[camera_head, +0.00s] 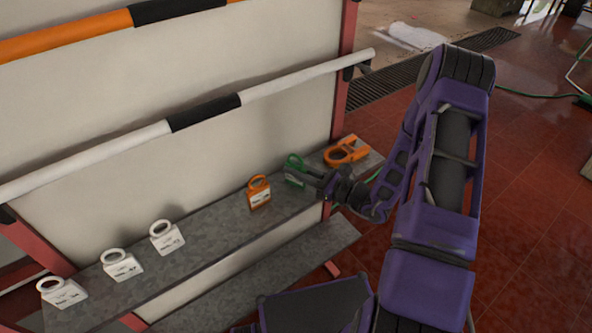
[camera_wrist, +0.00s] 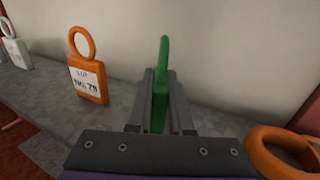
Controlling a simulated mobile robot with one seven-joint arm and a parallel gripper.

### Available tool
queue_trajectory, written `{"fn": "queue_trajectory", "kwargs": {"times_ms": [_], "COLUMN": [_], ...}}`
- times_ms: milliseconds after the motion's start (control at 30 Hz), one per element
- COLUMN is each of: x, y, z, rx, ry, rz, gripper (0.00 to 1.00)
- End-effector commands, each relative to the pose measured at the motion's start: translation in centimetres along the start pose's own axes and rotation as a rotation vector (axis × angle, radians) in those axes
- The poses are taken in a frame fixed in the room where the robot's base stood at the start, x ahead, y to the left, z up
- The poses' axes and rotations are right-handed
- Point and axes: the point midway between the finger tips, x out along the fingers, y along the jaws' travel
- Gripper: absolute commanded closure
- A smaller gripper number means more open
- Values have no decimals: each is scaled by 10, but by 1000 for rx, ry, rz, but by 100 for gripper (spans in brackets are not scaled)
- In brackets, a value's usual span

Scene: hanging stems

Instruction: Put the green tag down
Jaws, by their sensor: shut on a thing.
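The green tag (camera_head: 294,163) is near the right end of the grey shelf (camera_head: 222,228), with its ring uppermost. In the wrist view the green tag (camera_wrist: 164,58) stands edge-on between the two fingers. My gripper (camera_head: 312,179) is shut on it; in the wrist view the gripper (camera_wrist: 160,98) has a finger on each side of the tag. The fingers hide most of the tag's body. I cannot tell whether its bottom edge touches the shelf.
An orange tag (camera_head: 260,197) stands left of the green one; the wrist view also shows it (camera_wrist: 88,82). A larger orange item (camera_head: 347,152) lies close on the right. Several white tags (camera_head: 122,266) stand further left. A pale panel (camera_head: 180,70) rises behind the shelf.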

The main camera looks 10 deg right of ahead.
Motion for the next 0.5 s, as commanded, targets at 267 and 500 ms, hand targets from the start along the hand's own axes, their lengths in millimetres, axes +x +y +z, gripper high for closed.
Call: {"fn": "queue_trajectory", "kwargs": {"times_ms": [267,500], "x": [0,0], "y": [0,0], "z": [-1,-4], "rx": [-1,-1], "ry": [0,0], "rz": [0,0], "gripper": [100,61]}}
